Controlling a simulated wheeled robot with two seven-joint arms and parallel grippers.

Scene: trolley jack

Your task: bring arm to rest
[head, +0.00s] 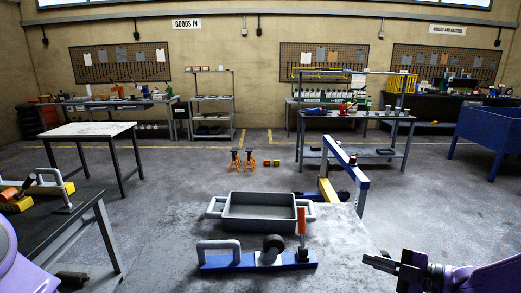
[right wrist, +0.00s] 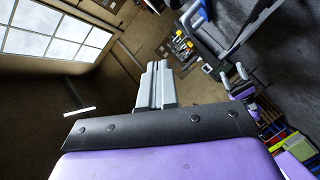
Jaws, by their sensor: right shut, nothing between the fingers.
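My right gripper (head: 380,262) is at the lower right of the head view, its fingers pointing left, shut and empty. In the right wrist view its closed fingers (right wrist: 155,88) stand together with nothing between them. It is apart from the grey table and the things on it. A purple part of my left arm (head: 12,255) shows at the left edge of the head view; the left gripper is not seen. A blue-based tool (head: 230,261) with a grey handle, a dark roller and an orange upright grip lies on the grey table (head: 165,240) in front of me.
A grey tray (head: 260,212) with side handles sits behind the blue tool. A blue and yellow frame (head: 345,165) stands beyond the table. A dark bench (head: 50,235) with yellow-based tools is at the left. Orange jack stands (head: 242,160) are on the floor, which is open around them.

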